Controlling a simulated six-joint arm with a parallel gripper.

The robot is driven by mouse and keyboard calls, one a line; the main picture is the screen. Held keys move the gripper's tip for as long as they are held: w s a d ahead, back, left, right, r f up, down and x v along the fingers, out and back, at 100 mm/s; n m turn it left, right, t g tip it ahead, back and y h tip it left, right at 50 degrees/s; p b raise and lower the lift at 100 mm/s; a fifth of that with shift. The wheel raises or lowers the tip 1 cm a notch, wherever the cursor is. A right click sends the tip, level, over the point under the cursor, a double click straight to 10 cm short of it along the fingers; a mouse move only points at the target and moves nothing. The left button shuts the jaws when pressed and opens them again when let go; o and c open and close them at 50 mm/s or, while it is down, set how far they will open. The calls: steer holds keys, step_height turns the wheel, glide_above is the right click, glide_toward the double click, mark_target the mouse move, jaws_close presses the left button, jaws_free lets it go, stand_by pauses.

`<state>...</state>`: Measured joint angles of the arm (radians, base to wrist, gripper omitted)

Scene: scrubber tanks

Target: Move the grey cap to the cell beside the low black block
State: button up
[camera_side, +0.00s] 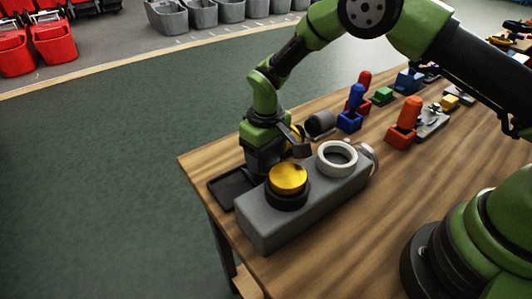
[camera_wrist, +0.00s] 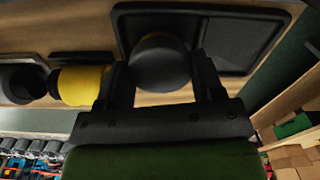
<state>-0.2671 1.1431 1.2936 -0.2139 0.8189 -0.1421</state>
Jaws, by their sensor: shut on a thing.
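The grey cap (camera_wrist: 160,62) is a dark round piece in the wrist view. It sits between the two fingers of my gripper (camera_wrist: 162,78), which is shut on it. The black tray (camera_wrist: 275,14) lies behind the cap, with a raised divider between two cells. I cannot tell whether the cap touches the tray floor. In the side view my gripper (camera_side: 264,162) is at the black tray (camera_side: 222,186), and the cap is hidden. I cannot single out the low black block for certain.
A grey block (camera_side: 270,226) beside my gripper carries a yellow cap (camera_side: 288,178) on a black base and a white ring (camera_side: 337,154).

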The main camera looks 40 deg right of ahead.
steer(key=shift+f, duration=0.1)
steer(key=o, duration=1.1)
steer(key=shift+c, duration=0.2)
step_height(320, 180, up, 12)
steer(key=shift+r, duration=0.25)
step_height(320, 180, up, 10)
steer(key=m+t+y, duration=0.1)
steer(key=m+t, duration=0.1)
glide_above(266, 157)
steer(key=s+d, duration=0.3)
steer(key=s, duration=0.1)
steer(key=s+d+r+m+t, duration=0.2)
steer(key=s+r, duration=0.1)
steer(key=s, duration=0.6)
steer(key=s+d+r+m+t+y, duration=0.1)
steer(key=s+d+r+m+t, duration=0.1)
steer(key=s, duration=0.8)
steer(key=shift+s+d+r+t, duration=0.3)
steer(key=shift+d+r+t, duration=0.1)
steer(key=shift+t, duration=0.2)
